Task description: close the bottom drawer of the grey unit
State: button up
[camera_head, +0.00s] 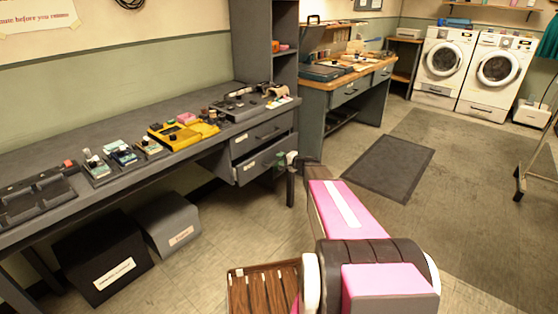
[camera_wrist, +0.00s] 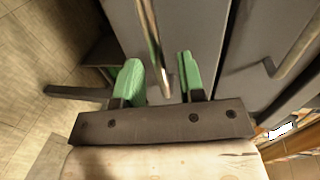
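The grey unit (camera_head: 231,153) stands under the right end of the long grey desk, with two drawers. Its bottom drawer (camera_head: 262,164) sticks out past the upper drawer (camera_head: 262,133), so it is partly open. In the wrist view the bottom drawer's front (camera_wrist: 205,30) fills the middle, with its bar handle (camera_wrist: 150,30) running down between my fingers. My gripper (camera_head: 288,159) is at this drawer's front. Its green fingers (camera_wrist: 162,78) are apart, one on each side of the handle bar. The bar lies nearer the left finger; I cannot tell whether they touch.
The upper drawer's handle (camera_wrist: 292,45) is close to the right of my fingers in the wrist view. A workbench (camera_head: 350,90) stands behind the unit. A dark mat (camera_head: 390,167) lies on open floor to the right. Two boxes (camera_head: 103,260) (camera_head: 168,222) sit under the desk.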

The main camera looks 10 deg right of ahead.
aim_at(274, 156)
jog(key=shift+x, duration=0.85)
grip_shut()
jog(key=shift+r+x, duration=0.25)
jog(key=shift+x, duration=0.8)
jog(key=shift+r+x, duration=0.2)
jog(key=shift+x, duration=0.85)
grip_release()
jog(key=shift+w+a, duration=0.1)
jog(key=shift+w, duration=0.05)
jog(key=v, duration=1)
jog(key=shift+s+d, duration=0.25)
jog(key=shift+s, duration=0.1)
